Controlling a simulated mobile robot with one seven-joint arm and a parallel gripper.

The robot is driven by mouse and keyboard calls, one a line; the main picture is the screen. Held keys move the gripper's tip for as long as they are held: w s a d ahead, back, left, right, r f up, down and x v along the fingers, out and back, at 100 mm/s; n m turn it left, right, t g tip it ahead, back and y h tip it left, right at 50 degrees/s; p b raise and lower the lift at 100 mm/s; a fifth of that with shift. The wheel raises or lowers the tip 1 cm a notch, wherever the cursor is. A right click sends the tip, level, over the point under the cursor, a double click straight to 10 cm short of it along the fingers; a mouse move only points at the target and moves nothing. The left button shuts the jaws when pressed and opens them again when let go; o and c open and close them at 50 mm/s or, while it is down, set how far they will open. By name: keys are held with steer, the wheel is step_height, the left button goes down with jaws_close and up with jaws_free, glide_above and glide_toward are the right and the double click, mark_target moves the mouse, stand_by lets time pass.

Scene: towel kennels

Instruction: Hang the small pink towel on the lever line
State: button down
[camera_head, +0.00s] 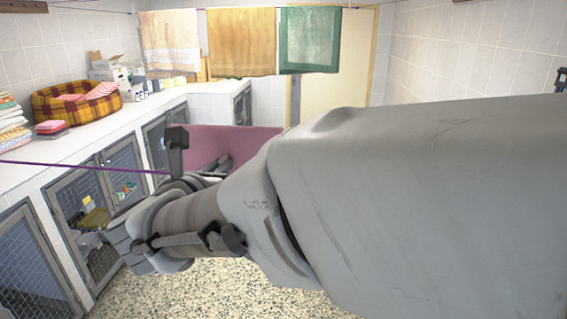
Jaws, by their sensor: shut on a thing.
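The pink cloth (235,143), which I take to be the small pink towel, shows behind my arm at mid-picture, its lower part hidden. My gripper (190,160) is at its left side; one dark finger stands up there, and the gripper looks shut on the cloth. The exact grip is hidden by my wrist. A purple line (80,167) runs in from the left edge and meets my gripper area in the picture; whether they touch I cannot tell. I cannot make out a lever.
A beige towel (169,42), an orange-tan towel (242,42) and a green towel (310,40) hang on a high line at the back. A white counter (85,140) above mesh kennel doors (88,205) runs along the left, holding a plaid pet bed (72,102) and folded towels (10,125). Pebbled floor (220,290) shows below.

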steer(key=shift+w, duration=0.1)
steer(key=shift+w+d+r+b, duration=0.1)
steer(key=shift+w+b, duration=0.4)
steer(key=shift+w, duration=0.7)
steer(key=shift+b, duration=0.55)
steer(key=shift+f+b, duration=1.55)
steer(key=shift+b, duration=0.2)
steer(key=shift+f+b, duration=1.5)
steer(key=shift+b, duration=0.7)
